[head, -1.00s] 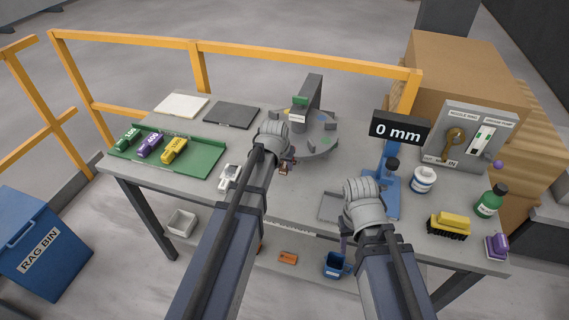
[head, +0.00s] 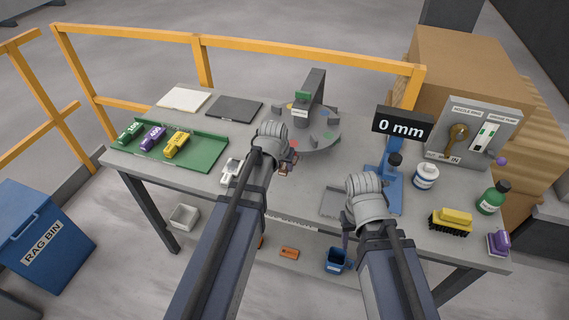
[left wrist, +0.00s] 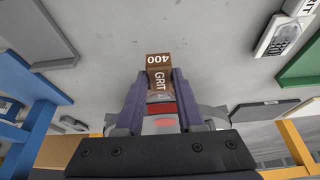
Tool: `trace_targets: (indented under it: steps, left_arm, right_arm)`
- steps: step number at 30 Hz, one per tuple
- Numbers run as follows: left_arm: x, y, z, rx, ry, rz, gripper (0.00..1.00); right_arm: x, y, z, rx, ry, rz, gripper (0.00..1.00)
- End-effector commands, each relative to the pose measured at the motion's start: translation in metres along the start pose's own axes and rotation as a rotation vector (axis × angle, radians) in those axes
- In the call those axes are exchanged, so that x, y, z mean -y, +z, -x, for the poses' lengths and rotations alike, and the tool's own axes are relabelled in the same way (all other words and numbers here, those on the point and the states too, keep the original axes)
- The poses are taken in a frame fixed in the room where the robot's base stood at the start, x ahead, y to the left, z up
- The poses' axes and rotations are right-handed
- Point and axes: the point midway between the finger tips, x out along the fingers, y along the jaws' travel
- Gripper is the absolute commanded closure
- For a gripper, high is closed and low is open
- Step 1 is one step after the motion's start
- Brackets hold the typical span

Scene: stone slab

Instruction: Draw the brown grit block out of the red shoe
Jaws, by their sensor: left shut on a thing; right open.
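The brown grit block (left wrist: 159,72), marked 400 GRIT, sits between the two purple fingers of my left gripper (left wrist: 159,78) in the left wrist view. In the head view the block (head: 284,169) shows small beside my left gripper (head: 287,163), at the front edge of the grey turntable. The gripper is shut on the block. A red part, seemingly the red shoe (left wrist: 160,108), shows behind the block between the fingers. Whether block and shoe touch is hard to tell. My right gripper (head: 346,230) is open over the front of the table, its fingers mostly hidden by its wrist.
The grey turntable (head: 328,139) carries an upright post. A green tray (head: 208,154) with green, purple and yellow blocks lies left. A white-and-dark tool (head: 231,172) lies near my left wrist. A blue gauge stand (head: 395,190), bottles and a yellow brush (head: 452,220) stand right.

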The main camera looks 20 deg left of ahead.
Motion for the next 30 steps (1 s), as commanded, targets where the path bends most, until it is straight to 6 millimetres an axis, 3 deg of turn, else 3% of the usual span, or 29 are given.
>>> trace_targets:
  steps: [9,10,19,30]
  left_arm:
    - [0.0001,0.0026,0.0010,0.001,0.000,0.000,1.00]
    - [0.0001,0.0026,0.0010,0.001,0.000,0.000,0.62]
    - [0.0001,0.0024,0.0009,0.000,0.000,0.000,0.28]
    - [0.0000,0.0022,0.0045,0.000,0.000,0.000,0.28]
  right_arm:
    - [0.0000,0.0000,0.0000,0.000,0.000,0.000,0.50]
    - [0.0000,0.0000,0.0000,0.000,0.000,0.000,0.50]
    - [0.0000,0.0000,0.0000,0.000,0.000,0.000,0.50]
    - [-0.0003,0.0002,0.0033,0.000,0.000,0.000,0.50]
